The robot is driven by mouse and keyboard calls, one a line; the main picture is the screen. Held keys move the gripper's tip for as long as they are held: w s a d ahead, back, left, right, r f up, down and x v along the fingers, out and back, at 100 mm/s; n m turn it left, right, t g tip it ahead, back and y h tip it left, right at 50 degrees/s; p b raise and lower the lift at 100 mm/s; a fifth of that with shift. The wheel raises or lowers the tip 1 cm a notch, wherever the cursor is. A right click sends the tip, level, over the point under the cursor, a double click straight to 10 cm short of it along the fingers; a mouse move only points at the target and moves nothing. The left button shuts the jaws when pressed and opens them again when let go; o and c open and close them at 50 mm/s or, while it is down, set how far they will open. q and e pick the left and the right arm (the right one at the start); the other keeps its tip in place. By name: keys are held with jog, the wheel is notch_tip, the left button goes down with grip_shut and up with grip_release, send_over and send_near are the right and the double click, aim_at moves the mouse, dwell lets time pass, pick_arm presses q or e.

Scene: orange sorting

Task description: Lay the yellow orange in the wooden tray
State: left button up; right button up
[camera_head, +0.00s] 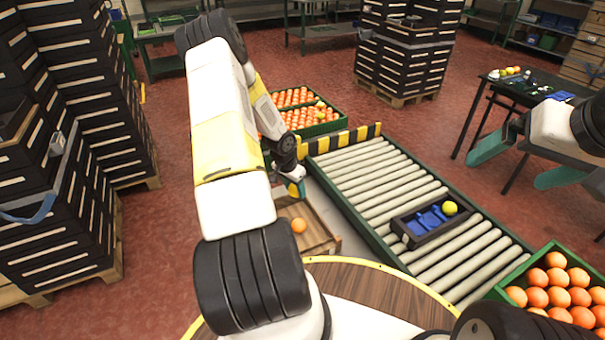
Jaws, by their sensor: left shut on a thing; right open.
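My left gripper (295,182) is above the far side of the wooden tray (328,247), pointing down. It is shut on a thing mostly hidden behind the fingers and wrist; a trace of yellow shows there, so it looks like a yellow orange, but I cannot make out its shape. An orange fruit (299,225) lies in the wooden tray. Another yellow fruit (449,208) sits at the right end of a black tray (421,238) with blue inserts on the roller conveyor. My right gripper (521,165) is open and empty at the right, beyond the conveyor.
The roller conveyor (372,178) runs beside the wooden tray, with a yellow-black striped barrier (340,138) at its far end. Green crates of oranges stand behind it and at the front right (513,283). A round wooden table top (365,289) is in front. Black crate stacks (95,110) stand left.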

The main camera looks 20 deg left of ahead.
pick_arm(q)
jog(key=a+f, duration=0.3)
send_over(290, 214)
jog(key=shift+s+a+f, duration=0.1)
jog(key=shift+s+f, duration=0.1)
jog(key=shift+f, duration=1.1)
jog(key=shift+s+a+f, duration=0.1)
jog(key=shift+s+f, duration=0.05)
jog(key=shift+f, duration=1.15)
jog(key=shift+s+f, duration=0.15)
jog(key=shift+f, duration=1.65)
jog(key=o, duration=1.9)
jog(key=shift+c, duration=0.2)
notch_tip(290, 214, up, 8)
